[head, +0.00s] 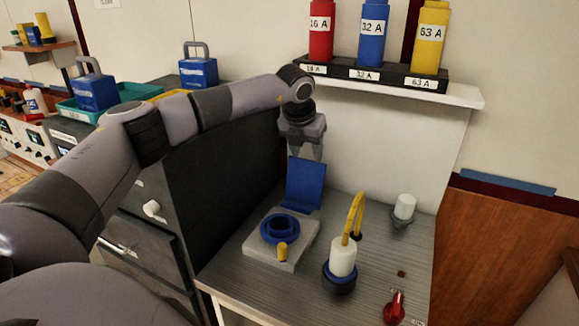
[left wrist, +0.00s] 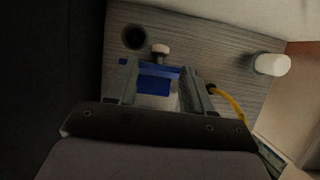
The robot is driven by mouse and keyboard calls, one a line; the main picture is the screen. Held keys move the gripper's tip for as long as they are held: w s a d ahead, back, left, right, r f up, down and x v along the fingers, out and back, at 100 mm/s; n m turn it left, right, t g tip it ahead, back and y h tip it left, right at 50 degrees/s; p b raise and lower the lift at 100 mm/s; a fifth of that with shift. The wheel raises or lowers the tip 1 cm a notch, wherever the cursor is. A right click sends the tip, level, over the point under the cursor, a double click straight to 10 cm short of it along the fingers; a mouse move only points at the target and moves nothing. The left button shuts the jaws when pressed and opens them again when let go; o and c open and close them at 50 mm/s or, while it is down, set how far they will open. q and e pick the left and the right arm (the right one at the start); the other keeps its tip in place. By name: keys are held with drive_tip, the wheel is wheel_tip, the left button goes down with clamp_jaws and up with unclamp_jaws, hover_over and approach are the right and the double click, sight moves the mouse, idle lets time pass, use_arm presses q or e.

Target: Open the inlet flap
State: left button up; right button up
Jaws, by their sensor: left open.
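The inlet flap is a blue plate (head: 305,183) standing up, leaning back, at the rear of a pale square base. A blue round inlet (head: 280,229) with a dark opening shows uncovered in front of it, with a small yellow peg (head: 282,252) beside it. My left gripper (head: 305,156) points down just above the flap's top edge, jaws open. In the left wrist view the blue flap (left wrist: 155,84) shows between the fingers of my left gripper (left wrist: 161,66); I cannot tell whether they touch it. My right gripper is not in view.
A white plug (head: 343,257) with a yellow cable stands right of the base. A white-capped fitting (head: 404,207) and a red knob (head: 394,308) are farther right. A shelf (head: 455,93) with red, blue and yellow breakers hangs above. A dark side panel (head: 225,170) borders the left.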

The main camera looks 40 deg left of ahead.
use_arm(q)
drive_tip(key=s+d+b, duration=0.2)
drive_tip(key=s, duration=0.7)
drive_tip(key=shift+s+d, duration=0.15)
drive_tip(key=shift+s, duration=0.05)
idle(0.6)
